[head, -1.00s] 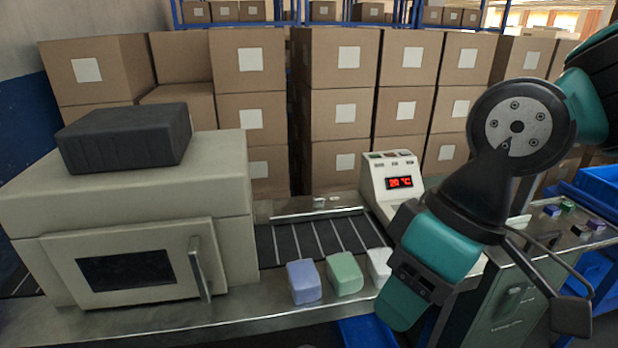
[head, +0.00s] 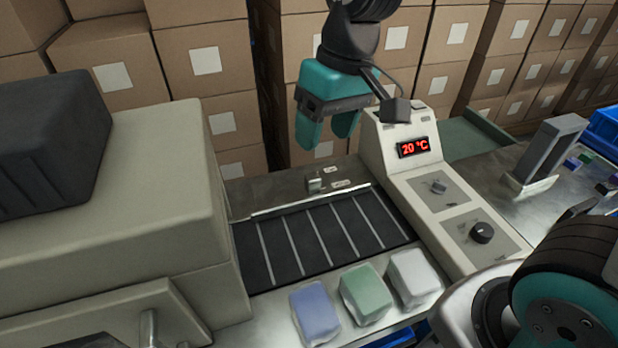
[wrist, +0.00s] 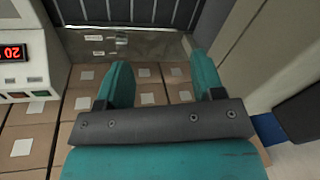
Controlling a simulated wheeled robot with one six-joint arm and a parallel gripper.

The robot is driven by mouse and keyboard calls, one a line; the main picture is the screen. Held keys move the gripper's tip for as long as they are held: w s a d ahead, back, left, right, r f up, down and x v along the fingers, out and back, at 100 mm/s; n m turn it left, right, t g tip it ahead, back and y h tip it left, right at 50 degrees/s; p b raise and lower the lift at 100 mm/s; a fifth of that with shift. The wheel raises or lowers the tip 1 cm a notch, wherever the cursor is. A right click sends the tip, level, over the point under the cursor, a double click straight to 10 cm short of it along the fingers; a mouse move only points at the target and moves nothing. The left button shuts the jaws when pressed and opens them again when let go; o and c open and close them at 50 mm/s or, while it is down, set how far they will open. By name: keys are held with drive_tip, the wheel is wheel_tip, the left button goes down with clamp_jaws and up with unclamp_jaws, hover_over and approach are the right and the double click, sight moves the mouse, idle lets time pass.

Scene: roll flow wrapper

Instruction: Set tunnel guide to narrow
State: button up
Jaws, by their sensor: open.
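The tunnel guide seems to be the pale rail (head: 312,201) along the back edge of the dark belt. A small metal slider knob (head: 314,184) stands on the steel plate behind it, between two small labels too small to read. The knob also shows in the wrist view (wrist: 122,41), ahead of the fingers and nearer the left one. My gripper (head: 328,135) is open and empty, above and behind the knob, apart from it. Its teal fingers (wrist: 162,66) point toward the steel plate and belt in the wrist view.
A beige sealing machine (head: 170,200) stands left of the belt (head: 320,235). A control box with a red 20 °C display (head: 413,147) and two knobs stands right. Blue (head: 314,310), green (head: 366,293) and white (head: 413,276) blocks lie in front. Stacked cartons (head: 205,60) stand behind.

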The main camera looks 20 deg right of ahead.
sight(313, 176)
drive_tip(key=w+d+f+m+h, duration=0.1)
drive_tip(key=w+d+f+m, duration=0.1)
drive_tip(key=w+f, duration=0.35)
drive_tip(key=w+d+f+m+h, duration=0.1)
drive_tip(key=w+d+f+m, duration=0.1)
drive_tip(key=w, duration=0.7)
drive_tip(key=f, duration=1.1)
drive_tip(key=f+p, duration=0.1)
drive_tip(key=f, duration=0.5)
drive_tip(key=shift+s+a+f, duration=0.1)
drive_tip(key=shift+a+f, duration=0.15)
